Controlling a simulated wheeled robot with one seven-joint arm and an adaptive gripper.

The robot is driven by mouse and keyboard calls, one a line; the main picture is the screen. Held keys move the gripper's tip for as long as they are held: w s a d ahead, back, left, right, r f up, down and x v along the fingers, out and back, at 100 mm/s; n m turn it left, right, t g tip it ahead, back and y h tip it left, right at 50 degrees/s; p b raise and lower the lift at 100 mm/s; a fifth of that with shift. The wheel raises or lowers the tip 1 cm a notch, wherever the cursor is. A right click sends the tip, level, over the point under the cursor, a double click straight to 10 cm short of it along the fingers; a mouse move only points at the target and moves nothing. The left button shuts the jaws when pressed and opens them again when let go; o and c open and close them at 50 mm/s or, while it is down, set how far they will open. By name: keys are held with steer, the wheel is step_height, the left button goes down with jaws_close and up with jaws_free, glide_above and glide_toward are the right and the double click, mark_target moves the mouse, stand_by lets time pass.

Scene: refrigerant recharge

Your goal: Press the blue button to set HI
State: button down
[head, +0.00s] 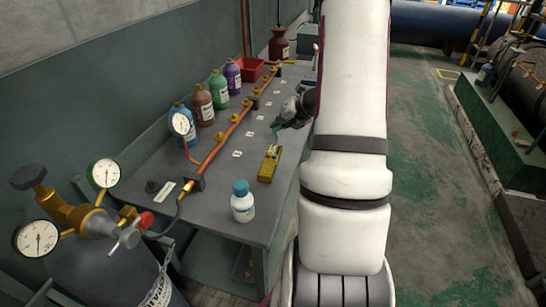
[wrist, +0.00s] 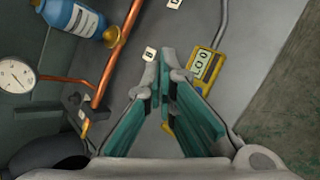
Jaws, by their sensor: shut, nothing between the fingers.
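A small yellow device (head: 269,163) lies on the grey workbench (head: 222,205), right of the copper pipe. Small coloured spots show at its far end, but I cannot make out a blue button. In the wrist view the yellow device (wrist: 201,64) shows a pale display with dark characters, too small to read surely. My gripper (head: 277,129) is above the bench, beyond the device in the head view. In the wrist view my gripper (wrist: 164,74) is shut and empty, its fingertips left of the display. The fingers hide part of the device.
A white bottle with a blue cap (head: 242,203) stands near the bench's front edge. Several coloured bottles (head: 220,90) stand behind the copper pipe (head: 226,137). Gauges on a brass valve (head: 93,220) are at lower left. Green floor (head: 440,190) is clear at right.

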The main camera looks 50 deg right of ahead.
steer(key=b, duration=0.5)
glide_above(276, 156)
steer(key=f, duration=0.7)
steer(key=shift+w+d, duration=0.2)
steer(key=shift+s+f+b, duration=0.15)
steer(key=shift+f+b, duration=0.5)
steer(key=shift+f, duration=0.2)
steer(key=shift+f, duration=0.15)
steer(key=shift+f+b, duration=0.3)
steer(key=shift+b, duration=0.1)
steer(key=shift+f+b, duration=0.3)
stand_by(0.5)
steer(key=shift+r, duration=0.15)
steer(key=shift+r+p, duration=0.55)
steer(key=shift+r, duration=0.1)
